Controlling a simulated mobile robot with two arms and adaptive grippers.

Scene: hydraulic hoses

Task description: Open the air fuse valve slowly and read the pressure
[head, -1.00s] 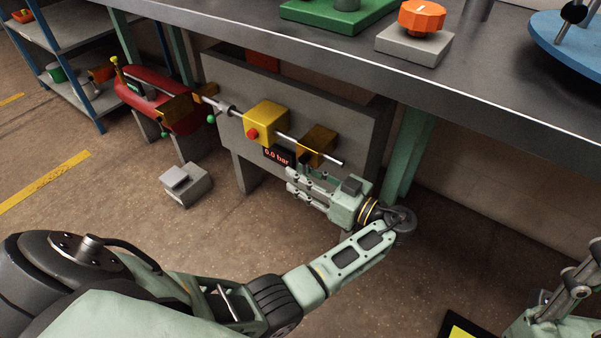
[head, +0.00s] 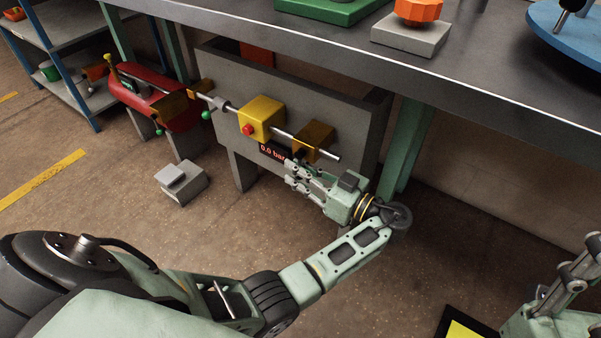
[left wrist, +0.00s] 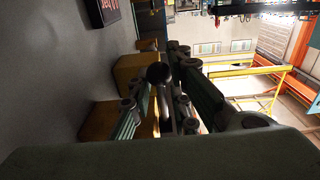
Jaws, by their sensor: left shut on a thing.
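The gauge display (head: 272,151) on the grey panel (head: 222,85) reads 0.0 bar in red; its right end is partly covered by my gripper. A brass valve block (head: 315,139) sits right of it on a silver rod. My left gripper (head: 293,172) is just below this block. In the left wrist view its fingers (left wrist: 160,95) are shut on a dark, round-ended lever (left wrist: 158,73) in front of the brass block (left wrist: 134,66). How far the lever is turned cannot be told. My right gripper (head: 585,262) shows only in part at the right edge.
A yellow box (head: 262,117) with a red button and a red tank (head: 165,106) are on the same line to the left. A grey block (head: 181,184) lies on the floor. The workbench (head: 330,42) overhangs the panel, and a green leg (head: 405,150) stands right of my gripper.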

